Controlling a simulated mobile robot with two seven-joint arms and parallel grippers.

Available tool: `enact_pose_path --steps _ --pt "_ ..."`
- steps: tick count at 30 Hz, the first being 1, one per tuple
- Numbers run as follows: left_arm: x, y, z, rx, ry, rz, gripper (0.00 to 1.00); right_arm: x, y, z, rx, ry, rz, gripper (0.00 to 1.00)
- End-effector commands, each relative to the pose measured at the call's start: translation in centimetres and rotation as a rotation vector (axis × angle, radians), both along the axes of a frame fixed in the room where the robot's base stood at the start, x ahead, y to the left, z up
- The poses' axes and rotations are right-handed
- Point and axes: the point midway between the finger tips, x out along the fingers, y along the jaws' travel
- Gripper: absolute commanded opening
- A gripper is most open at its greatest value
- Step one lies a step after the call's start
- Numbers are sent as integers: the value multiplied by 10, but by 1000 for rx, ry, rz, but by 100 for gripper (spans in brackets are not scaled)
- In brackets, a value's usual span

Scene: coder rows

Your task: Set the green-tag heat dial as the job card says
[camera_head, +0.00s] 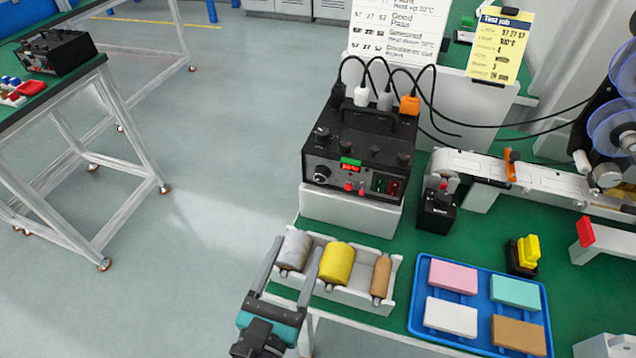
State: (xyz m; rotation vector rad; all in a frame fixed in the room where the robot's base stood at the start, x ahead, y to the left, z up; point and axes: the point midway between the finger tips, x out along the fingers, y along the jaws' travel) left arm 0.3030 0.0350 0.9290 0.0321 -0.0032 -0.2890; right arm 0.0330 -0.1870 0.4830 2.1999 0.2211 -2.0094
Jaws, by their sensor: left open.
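A black control box (352,160) with a green tag (350,161) stands on a white block. Below the tag is a lit red display, too small to read. A round dial (322,172) sits on its front face, left of the display; its setting cannot be made out. More knobs sit on top. My left gripper (297,248) is open. Its fingers reach over a white tray, either side of a grey roller (294,251), well below the box. Contact cannot be told.
The white tray (345,297) also holds a yellow roller (337,264) and a tan roller (381,276). A blue tray (422,318) with coloured blocks lies right. Cables arch above the box. A small black unit (436,211) stands beside it. Left is open floor, with another bench beyond.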

Motion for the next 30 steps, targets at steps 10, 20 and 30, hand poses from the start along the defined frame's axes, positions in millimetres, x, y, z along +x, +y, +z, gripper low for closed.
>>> enact_pose_path --steps 10,20,30 --pt "33 -4 1 -57 11 30 66 1 1 7 1 -2 0 50" --pt "95 -21 1 -54 11 28 66 1 1 14 1 -2 1 50" --pt "139 -33 -1 -52 12 27 66 2 0 15 -1 -2 2 50"
